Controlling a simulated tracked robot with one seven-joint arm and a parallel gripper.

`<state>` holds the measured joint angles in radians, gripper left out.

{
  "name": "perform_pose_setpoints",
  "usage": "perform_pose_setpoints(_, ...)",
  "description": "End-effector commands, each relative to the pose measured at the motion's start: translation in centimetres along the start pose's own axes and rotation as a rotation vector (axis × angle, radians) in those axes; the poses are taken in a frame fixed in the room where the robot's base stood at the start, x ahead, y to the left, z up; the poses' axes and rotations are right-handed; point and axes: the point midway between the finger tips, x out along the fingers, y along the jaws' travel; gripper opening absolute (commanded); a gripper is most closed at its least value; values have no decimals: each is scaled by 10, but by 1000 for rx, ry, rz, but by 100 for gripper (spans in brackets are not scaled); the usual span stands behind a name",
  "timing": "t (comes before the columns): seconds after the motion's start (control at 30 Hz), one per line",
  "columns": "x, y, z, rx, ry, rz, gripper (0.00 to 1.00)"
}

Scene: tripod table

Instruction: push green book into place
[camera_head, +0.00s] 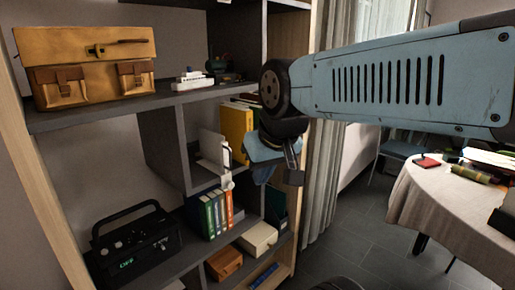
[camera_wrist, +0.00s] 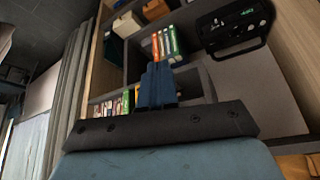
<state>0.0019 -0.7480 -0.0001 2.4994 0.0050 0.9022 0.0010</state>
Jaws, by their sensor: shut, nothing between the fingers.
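Several green books (camera_head: 210,214) stand upright in a lower shelf compartment, beside orange ones (camera_head: 229,207). In the wrist view the same row shows beyond the fingers, with green spines (camera_wrist: 172,42) and orange spines (camera_wrist: 156,46). I cannot tell which green book the task means. My gripper (camera_head: 262,174) is shut and empty, above and to the right of the row in the head view. In the wrist view my fingertips (camera_wrist: 156,68) point toward the row and overlap its lower part. Contact with a book does not show.
A black radio (camera_head: 133,243) stands left of the books. A cream box (camera_head: 258,238) and an orange-brown box (camera_head: 224,263) sit below. A yellow binder (camera_head: 236,130) stands above. A curtain (camera_head: 325,130) hangs to the right; a round table (camera_head: 440,205) stands farther right.

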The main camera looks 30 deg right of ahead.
Motion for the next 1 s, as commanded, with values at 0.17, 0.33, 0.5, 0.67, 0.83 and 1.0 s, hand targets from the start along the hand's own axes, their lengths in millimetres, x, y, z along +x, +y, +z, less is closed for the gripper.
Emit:
perform_pose_setpoints(0.17,15,-5,1,123,-82,-50,0)
perform_pose_setpoints(0.33,42,-14,-2,398,-244,-169,0)
perform_pose_setpoints(0.5,67,-20,-14,718,-399,-314,0)
perform_pose_setpoints(0.67,88,-16,-36,1026,-516,-461,0)
perform_pose_setpoints(0.83,109,2,-67,1357,-606,-634,0)
perform_pose_setpoints(1.0,132,40,-101,1682,-651,-827,0)
